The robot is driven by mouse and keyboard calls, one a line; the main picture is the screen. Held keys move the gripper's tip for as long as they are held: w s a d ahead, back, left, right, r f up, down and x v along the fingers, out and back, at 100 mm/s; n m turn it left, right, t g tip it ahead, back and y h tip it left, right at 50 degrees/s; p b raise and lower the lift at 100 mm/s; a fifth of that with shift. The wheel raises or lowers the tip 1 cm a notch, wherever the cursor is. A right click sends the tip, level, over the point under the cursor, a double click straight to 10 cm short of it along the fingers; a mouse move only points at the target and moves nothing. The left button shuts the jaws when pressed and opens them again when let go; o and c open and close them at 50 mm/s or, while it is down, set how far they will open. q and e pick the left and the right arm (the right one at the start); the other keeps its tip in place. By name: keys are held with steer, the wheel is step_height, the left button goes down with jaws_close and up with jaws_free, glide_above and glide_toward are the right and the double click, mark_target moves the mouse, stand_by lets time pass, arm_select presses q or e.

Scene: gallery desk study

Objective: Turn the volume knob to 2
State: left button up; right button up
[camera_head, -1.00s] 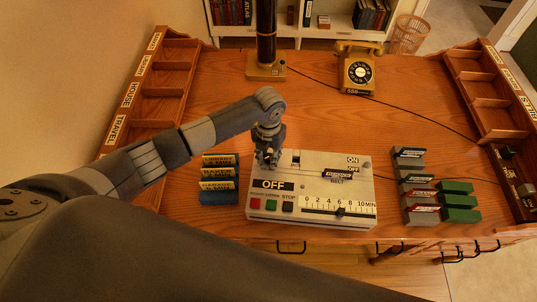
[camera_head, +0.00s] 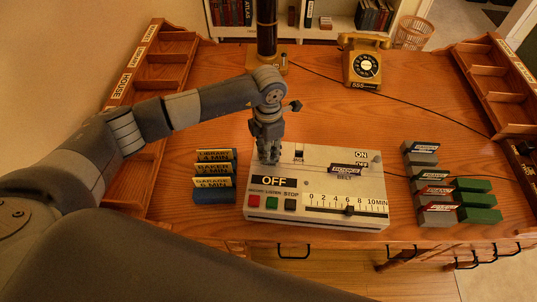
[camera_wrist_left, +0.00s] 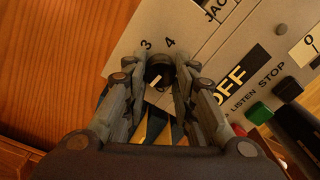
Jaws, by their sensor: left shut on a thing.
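The volume knob (camera_wrist_left: 159,66) is a small dark round knob at the top left of the pale control box (camera_head: 332,217). The printed numbers 3 and 4 show beside it in the left wrist view; its other marks are hidden by my fingers. A pale line shows on the knob's near side; I cannot tell which number it points at. My left gripper (camera_head: 269,158) points down at this corner of the box, its fingers on both sides of the knob and shut on it. In the head view the gripper hides the knob. My right gripper is not in view.
The box carries an OFF plate (camera_head: 279,182), red, green and black buttons and a slider (camera_head: 349,209). Labelled blocks (camera_head: 213,181) stand close on its left; grey and green blocks (camera_head: 477,199) stand on its right. A telephone (camera_head: 362,62) is behind. The middle desk is clear.

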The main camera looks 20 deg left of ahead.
arm_select(q)
steer(key=m+b, duration=0.6)
steer(key=b, duration=0.1)
steer(key=m+b, duration=0.3)
steer(key=b, duration=0.1)
steer(key=shift+w+f, duration=0.2)
steer(key=shift+w, duration=0.05)
steer(key=shift+r+m+b, duration=0.25)
steer(key=shift+m+b, duration=1.15)
steer(key=o, duration=1.1)
steer(key=shift+c, duration=0.2)
steer(key=shift+r, duration=0.1)
step_height(320, 180, up, 12)
